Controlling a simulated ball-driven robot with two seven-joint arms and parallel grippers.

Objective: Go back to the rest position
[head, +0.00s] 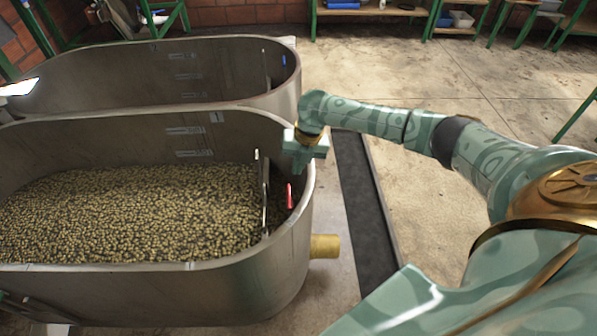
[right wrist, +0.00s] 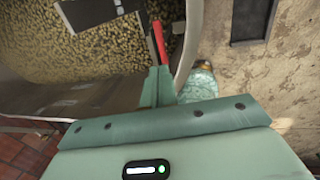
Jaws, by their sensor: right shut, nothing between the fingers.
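My right gripper (head: 299,166) is over the right-hand rim of the near metal tank (head: 285,258). It is shut and empty, pointing down. In the right wrist view its closed fingers (right wrist: 157,82) show just below a red handle (right wrist: 158,40) in the picture. In the head view the red handle (head: 289,196) stands inside the tank's right end, below the gripper and apart from it. My left gripper is not in view.
The near tank holds many yellowish-brown beans (head: 130,215). A second tank (head: 285,98) stands behind it. A yellow pipe (head: 325,246) sticks out at the near tank's right side. A dark floor channel (head: 362,205) runs alongside. Green-framed shelves (head: 380,10) stand at the back; open floor lies between.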

